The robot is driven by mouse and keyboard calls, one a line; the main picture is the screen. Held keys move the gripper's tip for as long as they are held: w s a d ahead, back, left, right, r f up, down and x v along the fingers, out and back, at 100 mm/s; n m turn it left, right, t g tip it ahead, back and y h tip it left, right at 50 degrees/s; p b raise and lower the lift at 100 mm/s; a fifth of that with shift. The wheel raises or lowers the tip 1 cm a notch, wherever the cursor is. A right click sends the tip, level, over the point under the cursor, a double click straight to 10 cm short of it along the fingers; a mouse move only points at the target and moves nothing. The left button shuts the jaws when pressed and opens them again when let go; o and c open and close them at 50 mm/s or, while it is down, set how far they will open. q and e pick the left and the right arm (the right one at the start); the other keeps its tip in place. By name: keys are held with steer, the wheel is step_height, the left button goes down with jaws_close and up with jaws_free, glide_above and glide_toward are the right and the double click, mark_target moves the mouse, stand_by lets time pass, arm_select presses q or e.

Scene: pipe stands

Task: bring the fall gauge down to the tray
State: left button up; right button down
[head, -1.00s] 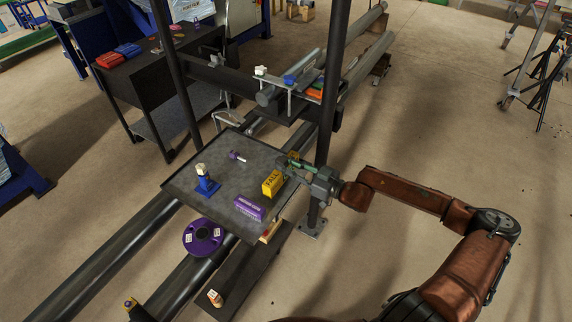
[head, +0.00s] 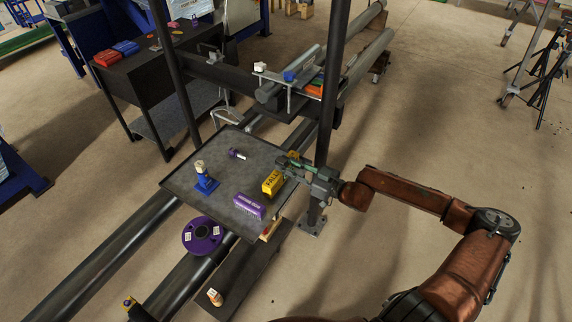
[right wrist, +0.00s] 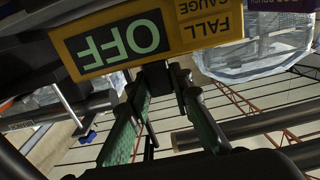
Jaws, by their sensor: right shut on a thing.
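The fall gauge (head: 272,183) is a small yellow box with dark lettering. In the head view it shows over the right part of the dark grey tray (head: 215,165); I cannot tell whether it touches the surface. My right gripper (head: 293,166) is shut on the gauge and reaches in from the right, past the post. In the right wrist view the gauge (right wrist: 150,35) is close at the fingertips (right wrist: 170,85), upside down in the picture, with a green OFF display. My left gripper is not in view.
A dark post (head: 331,95) rises close to my gripper. A purple disc (head: 203,236) lies below the tray, by the pipes.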

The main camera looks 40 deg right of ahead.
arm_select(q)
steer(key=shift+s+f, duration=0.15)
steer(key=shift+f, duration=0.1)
arm_select(e)
steer(key=shift+f, duration=0.35)
steer(key=c, duration=1.7)
jaws_free()
steer(key=shift+o, duration=0.2)
steer(key=p+v, duration=0.1)
steer(key=v, duration=0.2)
steer(key=shift+s+d+r+p, duration=0.1)
steer(key=shift+p, duration=0.2)
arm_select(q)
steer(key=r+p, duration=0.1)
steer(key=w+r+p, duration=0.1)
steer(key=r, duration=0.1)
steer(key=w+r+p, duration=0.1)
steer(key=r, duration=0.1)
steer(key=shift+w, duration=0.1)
arm_select(e)
steer(key=v, duration=0.5)
steer(key=shift+s+d, duration=0.15)
steer(key=shift+s, duration=0.25)
